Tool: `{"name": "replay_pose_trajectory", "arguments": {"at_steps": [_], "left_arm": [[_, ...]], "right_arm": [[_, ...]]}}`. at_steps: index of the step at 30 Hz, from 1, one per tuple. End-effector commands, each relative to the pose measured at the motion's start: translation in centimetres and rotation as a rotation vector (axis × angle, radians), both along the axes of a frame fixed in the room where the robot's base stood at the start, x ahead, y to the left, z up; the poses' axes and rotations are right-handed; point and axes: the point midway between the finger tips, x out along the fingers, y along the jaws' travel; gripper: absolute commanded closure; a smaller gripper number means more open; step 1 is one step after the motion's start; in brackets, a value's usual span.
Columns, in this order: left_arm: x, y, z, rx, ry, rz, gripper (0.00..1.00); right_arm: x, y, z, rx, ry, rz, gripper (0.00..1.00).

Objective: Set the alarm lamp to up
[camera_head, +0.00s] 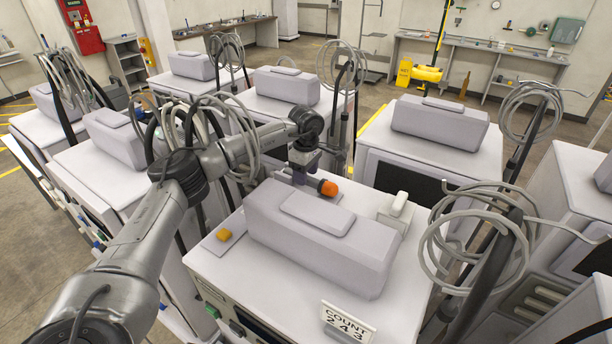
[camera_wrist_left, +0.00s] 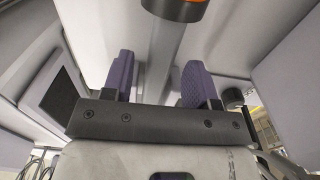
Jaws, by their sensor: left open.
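The alarm lamp (camera_head: 328,188) has an orange cap and sits behind the grey block on top of the nearest white machine. Its cap points to the right and the lamp looks tipped over, not upright; most of its stalk is hidden in the head view. My left gripper (camera_head: 308,174) is at the lamp, just left of the cap. In the left wrist view the orange cap (camera_wrist_left: 178,10) shows at the top edge. A grey stalk (camera_wrist_left: 163,62) runs between the two open purple fingers of my left gripper (camera_wrist_left: 160,80). My right gripper is not in view.
The nearest machine (camera_head: 215,262) carries the large grey block (camera_head: 325,240), a yellow piece (camera_head: 224,234), a white clip-like part (camera_head: 396,212) and a COUNT 243 card (camera_head: 347,322). Similar machines and coiled hoses (camera_head: 470,245) stand close around. Free floor lies farther back.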

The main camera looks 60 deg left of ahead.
Motion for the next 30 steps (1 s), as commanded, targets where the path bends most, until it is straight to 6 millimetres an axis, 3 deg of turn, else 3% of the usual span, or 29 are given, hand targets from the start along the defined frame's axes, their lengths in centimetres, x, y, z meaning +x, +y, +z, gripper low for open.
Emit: {"name": "replay_pose_trajectory", "arguments": {"at_steps": [6,16,30], "left_arm": [[-0.01,0.00,-1.13,0.000,0.000,0.000,0.47],[-0.01,-0.02,-1.28,-0.001,0.000,0.000,0.48],[-0.01,-0.03,-1.23,-0.001,0.000,0.000,0.93]], "right_arm": [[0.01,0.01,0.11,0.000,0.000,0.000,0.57],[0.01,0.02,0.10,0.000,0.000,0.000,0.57],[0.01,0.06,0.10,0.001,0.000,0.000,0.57]]}}
